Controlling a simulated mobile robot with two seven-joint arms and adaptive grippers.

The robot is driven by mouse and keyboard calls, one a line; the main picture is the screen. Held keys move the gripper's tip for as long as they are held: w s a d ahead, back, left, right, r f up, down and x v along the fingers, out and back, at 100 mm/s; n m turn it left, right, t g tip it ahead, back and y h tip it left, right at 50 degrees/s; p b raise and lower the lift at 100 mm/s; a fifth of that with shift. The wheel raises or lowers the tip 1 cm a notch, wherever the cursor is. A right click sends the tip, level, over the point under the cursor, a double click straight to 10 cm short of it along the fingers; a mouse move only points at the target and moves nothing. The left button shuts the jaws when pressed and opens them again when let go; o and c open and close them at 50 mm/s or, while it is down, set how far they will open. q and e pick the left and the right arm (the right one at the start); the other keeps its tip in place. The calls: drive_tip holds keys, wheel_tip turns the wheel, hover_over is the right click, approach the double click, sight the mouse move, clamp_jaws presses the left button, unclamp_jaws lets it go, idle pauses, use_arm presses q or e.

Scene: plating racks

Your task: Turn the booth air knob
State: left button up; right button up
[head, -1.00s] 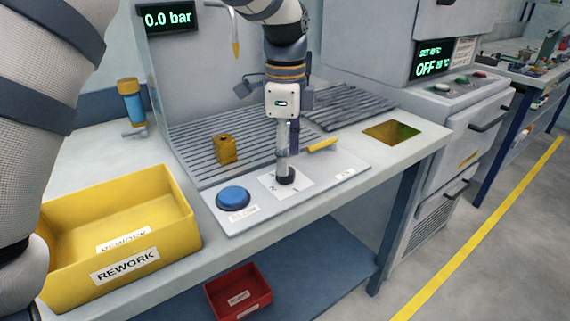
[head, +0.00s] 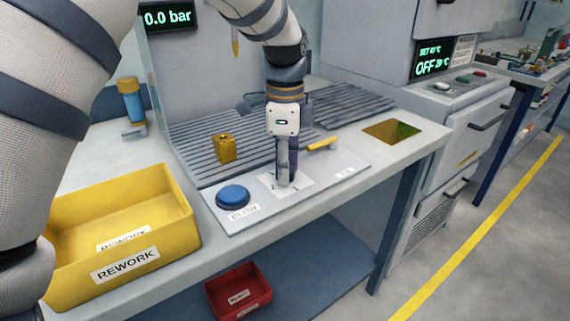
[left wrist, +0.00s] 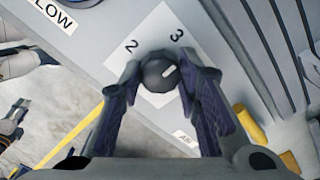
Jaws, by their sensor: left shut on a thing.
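The booth air knob is a round black knob (left wrist: 158,74) with a short white mark, on a white numbered plate (left wrist: 143,40). In the left wrist view, the numbers 2 and 3 show beyond it, and the mark lies on its right side. My left gripper (head: 287,180) points down over the plate in the head view and hides the knob there. In the left wrist view its two fingers (left wrist: 156,85) are shut on the knob, one on each side. A display (head: 168,16) reads 0.0 bar.
A blue button (head: 233,196) sits left of the plate on the same panel. A yellow handle (head: 320,144) lies just right of the gripper. A brass block (head: 222,148) stands on the slatted rack behind. A yellow rework bin (head: 172,218) stands at left.

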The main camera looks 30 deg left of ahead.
use_arm(q)
drive_tip(key=shift+r+n+p, duration=0.1)
drive_tip(key=shift+n+p, duration=0.2)
drive_tip(key=shift+n, duration=0.9)
drive_tip(key=n, duration=0.2)
drive_tip(key=shift+n, duration=0.3)
drive_tip(key=n, duration=1.5)
drive_tip(key=shift+n, duration=0.4)
drive_tip(key=o, duration=1.1)
drive_tip(key=shift+o, duration=0.2)
